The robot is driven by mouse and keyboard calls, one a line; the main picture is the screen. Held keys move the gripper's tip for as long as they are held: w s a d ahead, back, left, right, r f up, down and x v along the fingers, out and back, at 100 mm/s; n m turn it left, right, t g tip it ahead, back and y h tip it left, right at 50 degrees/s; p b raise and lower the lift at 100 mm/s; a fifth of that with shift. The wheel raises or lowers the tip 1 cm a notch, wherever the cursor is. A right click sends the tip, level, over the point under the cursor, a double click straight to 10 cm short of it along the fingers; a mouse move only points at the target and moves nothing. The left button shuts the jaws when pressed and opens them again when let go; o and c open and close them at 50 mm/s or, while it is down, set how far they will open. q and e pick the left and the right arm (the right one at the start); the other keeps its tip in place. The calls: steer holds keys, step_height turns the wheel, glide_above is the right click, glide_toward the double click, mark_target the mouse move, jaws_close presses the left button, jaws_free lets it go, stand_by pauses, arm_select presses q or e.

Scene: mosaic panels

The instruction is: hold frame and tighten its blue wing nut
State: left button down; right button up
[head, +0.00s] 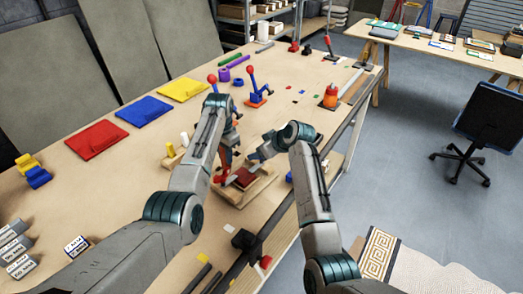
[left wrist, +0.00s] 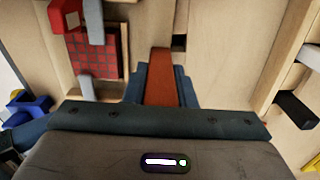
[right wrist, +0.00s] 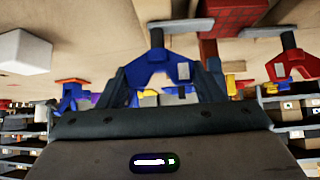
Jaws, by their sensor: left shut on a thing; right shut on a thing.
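The frame (head: 243,197) is a pale wooden piece on the bench, with a dark red mosaic panel (head: 245,178); the panel also shows in the left wrist view (left wrist: 90,62). Grey bars (left wrist: 95,22) cross the panel's edges. A red wing nut (right wrist: 292,62) sits at one bar. My left gripper (head: 227,155) is shut on a reddish-brown bar of the frame (left wrist: 160,82). The blue wing nut (right wrist: 160,62), on a dark stem, lies between the fingers of my right gripper (right wrist: 165,72), which is shut on it. In the head view my arms partly hide both grippers.
Red (head: 96,139), blue (head: 144,110) and yellow (head: 183,89) panels lie on the bench's left side. Grey labelled blocks (head: 15,245) lie at the near left.

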steer(key=o, duration=1)
steer(key=v, duration=1.2)
arm_select(q)
steer(key=c, duration=1.1)
jaws_free()
